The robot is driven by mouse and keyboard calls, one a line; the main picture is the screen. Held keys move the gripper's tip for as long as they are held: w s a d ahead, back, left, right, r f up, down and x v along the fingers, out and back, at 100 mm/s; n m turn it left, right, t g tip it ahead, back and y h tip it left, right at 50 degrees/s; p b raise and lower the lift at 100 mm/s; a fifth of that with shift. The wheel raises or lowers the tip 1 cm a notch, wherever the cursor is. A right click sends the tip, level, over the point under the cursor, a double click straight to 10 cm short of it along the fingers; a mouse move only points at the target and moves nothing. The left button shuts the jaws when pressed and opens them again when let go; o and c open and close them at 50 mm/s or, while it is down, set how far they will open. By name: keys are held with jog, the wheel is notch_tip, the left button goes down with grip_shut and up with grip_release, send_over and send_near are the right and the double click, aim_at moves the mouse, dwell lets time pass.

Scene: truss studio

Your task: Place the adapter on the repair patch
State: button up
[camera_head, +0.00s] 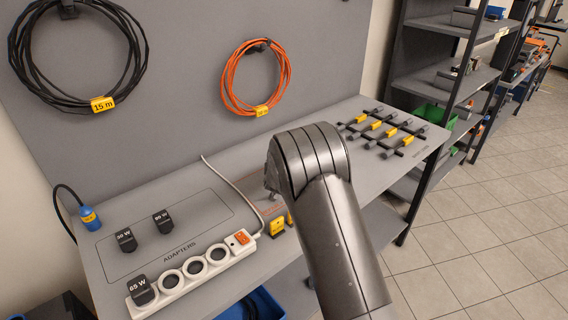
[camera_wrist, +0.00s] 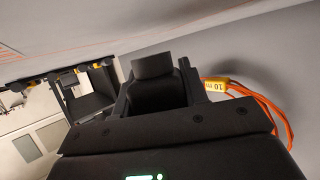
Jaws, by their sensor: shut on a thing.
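My gripper (camera_wrist: 157,88) is shut on a dark block, which looks like an adapter (camera_wrist: 153,66), in the wrist view. In the head view my arm hides the gripper and the held block. Black adapters marked with wattages stand on the bench: two in the outlined ADAPTERS area (camera_head: 188,238), and one marked 65 W (camera_head: 141,290) on the white power strip. Thin orange lines mark part of the bench behind my arm; they also show at the upper left of the wrist view. I cannot tell whether this is the repair patch.
The white power strip (camera_head: 218,262) lies along the bench front, its cable running back. Yellow pieces (camera_head: 277,227) stand beside my arm. A dark rack with yellow clips (camera_head: 383,130) is at the bench's right end. Orange (camera_head: 230,78) and black (camera_head: 23,66) cable coils hang behind.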

jog(key=shift+s+f, duration=0.15)
jog(key=shift+f, duration=0.5)
jog(key=o, duration=1.1)
jog(key=shift+d+f, duration=0.1)
jog(key=shift+f, duration=0.05)
jog(key=shift+o, duration=0.2)
jog(key=shift+r, duration=0.6)
jog(key=v, duration=1.2)
jog(key=shift+r, duration=0.2)
